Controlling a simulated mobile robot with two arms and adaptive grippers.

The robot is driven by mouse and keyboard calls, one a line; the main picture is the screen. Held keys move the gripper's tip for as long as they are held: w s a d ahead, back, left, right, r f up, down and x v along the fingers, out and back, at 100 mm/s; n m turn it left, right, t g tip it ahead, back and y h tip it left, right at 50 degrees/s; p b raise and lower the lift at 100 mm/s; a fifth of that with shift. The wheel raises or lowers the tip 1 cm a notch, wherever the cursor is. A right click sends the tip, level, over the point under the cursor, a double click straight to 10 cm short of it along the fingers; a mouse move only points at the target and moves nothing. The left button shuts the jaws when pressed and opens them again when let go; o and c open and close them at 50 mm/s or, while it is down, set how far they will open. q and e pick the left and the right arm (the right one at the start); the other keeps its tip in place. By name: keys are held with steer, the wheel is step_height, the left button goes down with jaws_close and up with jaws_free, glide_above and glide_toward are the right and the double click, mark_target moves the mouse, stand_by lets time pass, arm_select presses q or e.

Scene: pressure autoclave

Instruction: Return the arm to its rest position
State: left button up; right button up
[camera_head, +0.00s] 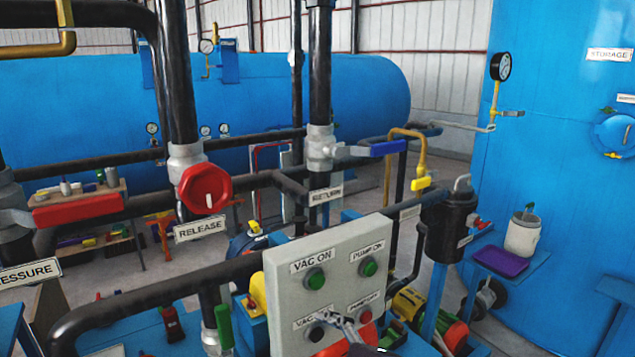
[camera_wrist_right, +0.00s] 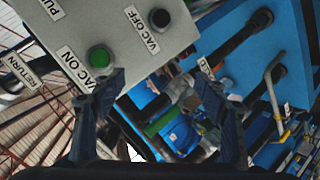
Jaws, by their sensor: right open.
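My right gripper (camera_head: 343,324) is at the lower part of the grey control panel (camera_head: 335,250) in the head view, in front of the lower buttons. The right wrist view shows its two dark fingers (camera_wrist_right: 162,95) spread apart with nothing between them. The panel carries the green VAC ON button (camera_head: 315,279), the green PUMP ON button (camera_head: 369,266), a black lower-left button (camera_head: 316,333) and a red lower-right button (camera_head: 364,317). In the right wrist view the VAC ON button (camera_wrist_right: 100,59) is close to one finger; whether they touch is unclear. My left gripper is not in view.
Black pipes with a red RELEASE knob (camera_head: 205,188) and a blue-handled RETURN valve (camera_head: 375,149) stand behind and left of the panel. A black cylinder (camera_head: 449,226) is to its right. Large blue tanks (camera_head: 330,85) fill the back and the right side (camera_head: 560,200).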

steer(key=s+d+f+m+g+h, duration=0.25)
steer(key=d+f+m, duration=0.2)
steer(key=f, duration=0.35)
steer(key=s+d+f+m+g+h, duration=0.1)
steer(key=s+d+f+m, duration=0.35)
steer(key=f, duration=0.35)
steer(key=s+d+f+m+g+h, duration=0.35)
steer(key=s+d+f+m, duration=0.25)
steer(key=s+d+f, duration=0.7)
steer(key=s+a+f+g+y+b, duration=0.1)
steer(key=s+f, duration=0.1)
steer(key=f, duration=1.1)
steer(key=s+a+f+g, duration=0.1)
steer(key=f, duration=1.2)
steer(key=s+d+f+g+b, duration=0.1)
steer(key=s+d+f, duration=0.2)
steer(key=s+f, duration=1.4)
steer(key=shift+s+d+f, duration=0.2)
steer(key=shift+s+f, duration=0.1)
steer(key=shift+f, duration=0.15)
